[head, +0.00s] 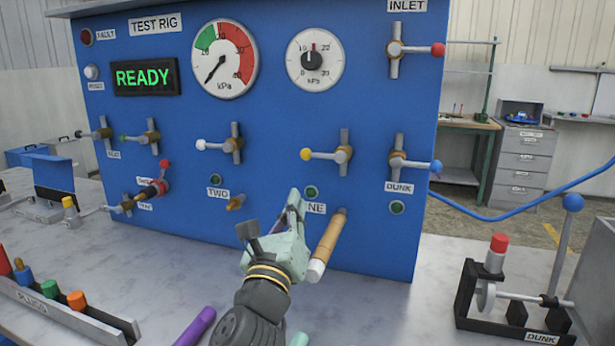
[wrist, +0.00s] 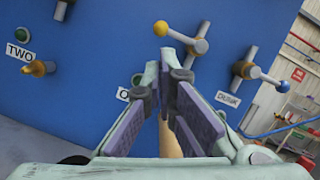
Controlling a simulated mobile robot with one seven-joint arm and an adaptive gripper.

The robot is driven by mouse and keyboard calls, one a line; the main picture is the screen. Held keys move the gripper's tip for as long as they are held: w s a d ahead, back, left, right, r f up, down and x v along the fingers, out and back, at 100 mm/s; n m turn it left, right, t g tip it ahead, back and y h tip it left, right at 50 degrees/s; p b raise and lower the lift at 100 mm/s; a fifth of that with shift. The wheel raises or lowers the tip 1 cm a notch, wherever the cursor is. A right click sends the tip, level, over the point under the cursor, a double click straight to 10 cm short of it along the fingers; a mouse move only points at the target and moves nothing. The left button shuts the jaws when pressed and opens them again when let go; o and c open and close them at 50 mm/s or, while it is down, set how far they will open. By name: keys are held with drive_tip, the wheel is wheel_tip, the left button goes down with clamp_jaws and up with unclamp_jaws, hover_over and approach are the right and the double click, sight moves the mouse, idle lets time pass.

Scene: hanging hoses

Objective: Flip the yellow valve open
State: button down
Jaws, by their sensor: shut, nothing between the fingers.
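The yellow valve (head: 324,155) is on the blue panel, above the port labelled "NE", whose first letter is hidden. My gripper (head: 294,198) is shut and empty, below and a little left of the yellow knob in the head view. In the wrist view my gripper (wrist: 165,58) has its fingertips together. I cannot tell whether they touch the knob.
A tan cylinder (head: 327,247) sticks out of the panel right of my gripper. A white-knobbed valve (head: 218,146) is left of the yellow one, a blue-knobbed valve (head: 414,163) right. A plug rack (head: 62,311) and a purple cylinder (head: 194,328) are at front left.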

sight(321, 156)
drive_tip(key=shift+w+d+f, duration=0.1)
drive_tip(key=shift+w+f, duration=0.05)
drive_tip(key=shift+f, duration=0.4)
drive_tip(key=p+x, duration=0.4)
drive_tip(key=x, duration=0.6)
drive_tip(key=shift+p, duration=0.4)
drive_tip(key=shift+w+m+b, duration=0.1)
drive_tip(key=shift+m+b, duration=0.35)
drive_tip(key=shift+m, duration=0.05)
drive_tip(key=shift+r+m+g, duration=0.1)
drive_tip(key=shift+m+g, duration=0.2)
